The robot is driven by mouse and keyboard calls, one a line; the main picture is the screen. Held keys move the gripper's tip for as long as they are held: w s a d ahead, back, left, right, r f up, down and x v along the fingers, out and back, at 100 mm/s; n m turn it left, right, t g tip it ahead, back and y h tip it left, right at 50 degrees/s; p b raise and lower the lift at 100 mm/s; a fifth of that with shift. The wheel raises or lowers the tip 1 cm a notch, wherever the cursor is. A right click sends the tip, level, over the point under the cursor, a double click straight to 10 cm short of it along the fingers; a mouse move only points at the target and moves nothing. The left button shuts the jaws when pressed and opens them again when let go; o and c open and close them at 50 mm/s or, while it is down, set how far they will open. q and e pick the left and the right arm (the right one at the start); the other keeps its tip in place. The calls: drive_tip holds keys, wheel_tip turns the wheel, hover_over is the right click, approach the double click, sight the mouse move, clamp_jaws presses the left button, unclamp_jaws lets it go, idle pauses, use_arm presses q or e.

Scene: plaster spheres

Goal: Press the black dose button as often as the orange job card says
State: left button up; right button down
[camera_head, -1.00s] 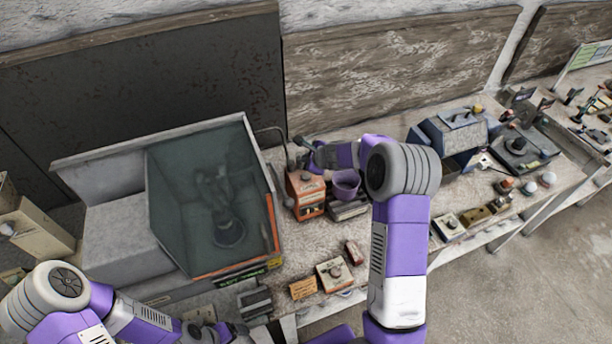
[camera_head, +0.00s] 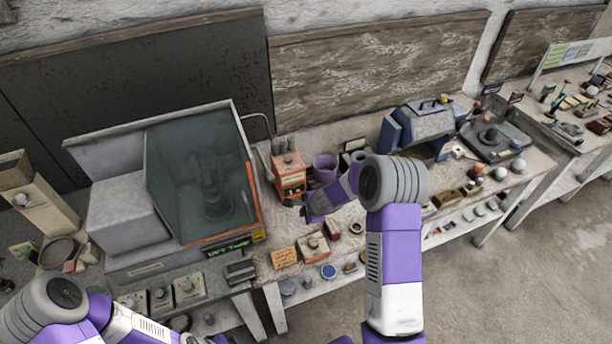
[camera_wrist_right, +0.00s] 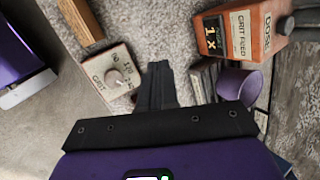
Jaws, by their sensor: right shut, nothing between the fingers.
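The orange dose machine (camera_head: 289,180) stands right of the glass-fronted cabinet. In the right wrist view it reads "GRIT FEED" and "DOSE", with a dark display showing 1 x (camera_wrist_right: 212,35). A black round button (camera_wrist_right: 286,25) sits beside the word DOSE. The orange job card (camera_head: 284,257) stands near the bench's front edge; its writing is too small to read. My right gripper (camera_head: 293,203) is shut and empty, apart from the button, in front of the machine. Its closed fingers (camera_wrist_right: 158,85) show in the wrist view.
A purple cup (camera_head: 325,167) stands right of the machine. The cabinet (camera_head: 200,180) bounds the left side.

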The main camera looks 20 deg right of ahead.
drive_tip(key=s+a+f+n+g+y+b, duration=0.1)
drive_tip(key=s+a+f+n+g, duration=0.1)
drive_tip(key=s+a+f+n, duration=0.4)
drive_tip(key=s+a+f+n+g+b, duration=0.1)
drive_tip(key=s+a+f+n, duration=0.25)
drive_tip(key=s, duration=0.45)
drive_tip(key=s+a+f+n+g+y+b, duration=0.1)
drive_tip(key=s+a+f+n+g, duration=0.1)
drive_tip(key=s+a+f+n, duration=0.45)
use_arm(q)
wheel_tip(320, 180, down, 17)
drive_tip(key=w+b, duration=0.2)
drive_tip(key=b, duration=1.1)
drive_tip(key=shift+r, duration=0.15)
use_arm(e)
drive_tip(key=s+f+n, duration=0.1)
drive_tip(key=s+f, duration=0.4)
drive_tip(key=f, duration=0.7)
drive_tip(key=shift+s+n+y, duration=0.15)
drive_tip(key=shift+n+y, duration=0.15)
drive_tip(key=shift+y, duration=0.1)
use_arm(q)
drive_tip(key=shift+r, duration=0.1)
use_arm(e)
drive_tip(key=shift+a, duration=0.1)
